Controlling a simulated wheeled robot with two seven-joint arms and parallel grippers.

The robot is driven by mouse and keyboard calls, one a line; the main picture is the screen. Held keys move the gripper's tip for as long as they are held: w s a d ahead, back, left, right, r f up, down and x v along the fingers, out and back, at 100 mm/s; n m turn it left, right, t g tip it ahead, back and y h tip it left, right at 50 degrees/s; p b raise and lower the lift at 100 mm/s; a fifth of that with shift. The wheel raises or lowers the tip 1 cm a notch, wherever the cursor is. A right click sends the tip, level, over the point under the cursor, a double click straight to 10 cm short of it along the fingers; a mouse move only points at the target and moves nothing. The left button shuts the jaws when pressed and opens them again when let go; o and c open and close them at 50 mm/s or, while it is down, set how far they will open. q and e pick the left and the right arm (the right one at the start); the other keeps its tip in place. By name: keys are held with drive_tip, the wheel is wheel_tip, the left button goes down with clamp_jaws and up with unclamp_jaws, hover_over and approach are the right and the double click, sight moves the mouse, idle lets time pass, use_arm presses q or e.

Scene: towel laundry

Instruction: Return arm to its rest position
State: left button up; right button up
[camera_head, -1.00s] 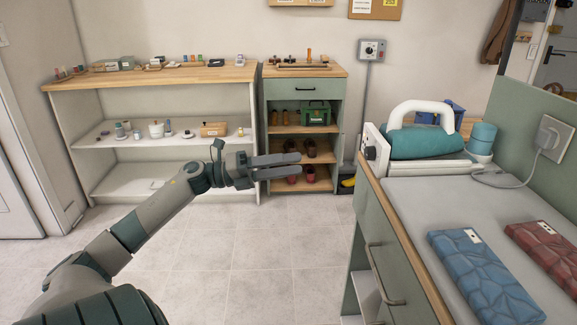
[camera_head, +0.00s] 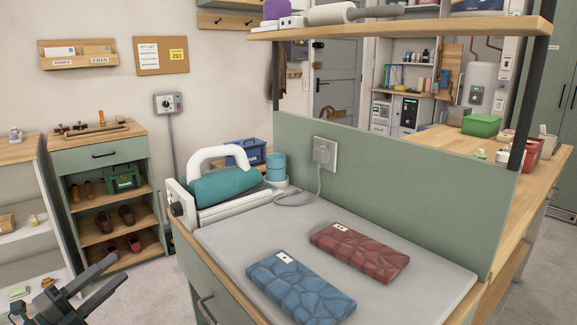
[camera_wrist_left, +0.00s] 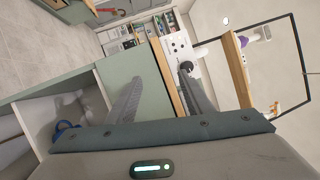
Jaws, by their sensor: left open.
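My left gripper (camera_head: 92,287) is at the lower left of the head view, with its two dark fingers spread apart and nothing between them. It is in the air to the left of the green counter's front. In the left wrist view the open fingers (camera_wrist_left: 158,95) point away from the camera, with the counter's green front (camera_wrist_left: 135,85) behind them. My right gripper is in neither view.
The grey counter top (camera_head: 215,238) holds a blue folded towel (camera_head: 300,288), a red folded towel (camera_head: 360,252) and a teal-and-white press (camera_head: 225,185). A wooden shelf (camera_head: 400,27) hangs above it. A small cabinet (camera_head: 100,155) stands behind at left. Tiled floor lies between.

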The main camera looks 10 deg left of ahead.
use_arm(q)
drive_tip(key=s+d+f+n+g+y, duration=0.2)
drive_tip(key=s+d+f+n+y, duration=0.15)
drive_tip(key=f+n, duration=0.4)
drive_tip(key=s+d+f+n+g+y, duration=0.25)
drive_tip(key=s+d+f+n, duration=0.2)
drive_tip(key=f, duration=0.55)
drive_tip(key=s+d+f+n+g+y, duration=0.25)
drive_tip(key=d+f+n, duration=0.3)
drive_tip(key=f, duration=0.35)
drive_tip(key=s+d+f+n+g+h, duration=0.15)
drive_tip(key=s+d+f+g, duration=0.25)
drive_tip(key=s+d, duration=0.55)
drive_tip(key=s+d+f+n+g+h, duration=0.1)
drive_tip(key=s+d+f+n+g, duration=0.3)
drive_tip(key=s+d, duration=0.6)
wheel_tip(320, 180, down, 17)
drive_tip(key=w+m+t+p, duration=0.1)
drive_tip(key=p, duration=1.2)
drive_tip(key=shift+a+f, duration=0.2)
drive_tip(key=shift+a, duration=0.05)
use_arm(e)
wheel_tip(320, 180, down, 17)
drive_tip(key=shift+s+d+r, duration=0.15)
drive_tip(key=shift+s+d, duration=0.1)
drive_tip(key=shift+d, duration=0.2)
